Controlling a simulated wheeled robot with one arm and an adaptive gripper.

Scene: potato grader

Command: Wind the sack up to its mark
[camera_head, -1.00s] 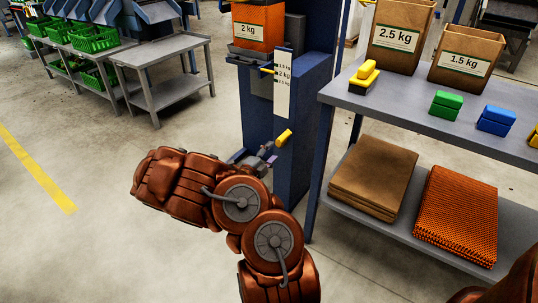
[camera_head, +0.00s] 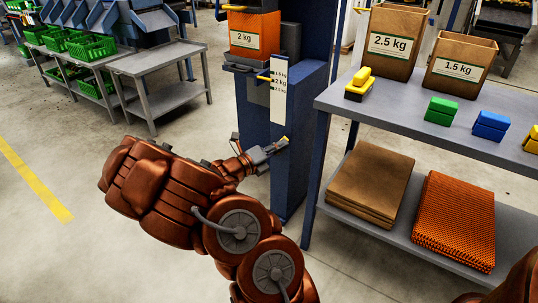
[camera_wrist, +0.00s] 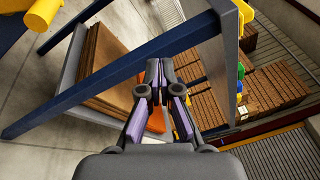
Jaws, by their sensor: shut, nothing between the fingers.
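The orange sack (camera_head: 254,34) with a "2 kg" label stands high on the blue post (camera_head: 257,110). A white scale plate (camera_head: 279,100) on the post carries several weight marks, and a yellow pointer (camera_head: 265,77) lies at its left edge, near the 2 kg line. My gripper (camera_head: 279,146) is at the post's lower front, shut and empty. A yellow crank handle (camera_head: 286,139) shows just by its fingertips, partly hidden; I cannot tell whether they touch. In the wrist view my closed fingers (camera_wrist: 157,72) hold nothing, and a yellow cylinder (camera_wrist: 40,14) is at top left.
A bench (camera_head: 410,115) right of the post holds two paper sacks (camera_head: 398,62) and coloured blocks (camera_head: 442,110). Its lower shelf (camera_head: 390,233) holds brown stacks and orange netting (camera_head: 455,225). A grey table (camera_head: 160,62) and green crates (camera_head: 92,48) stand left. The front-left floor is clear.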

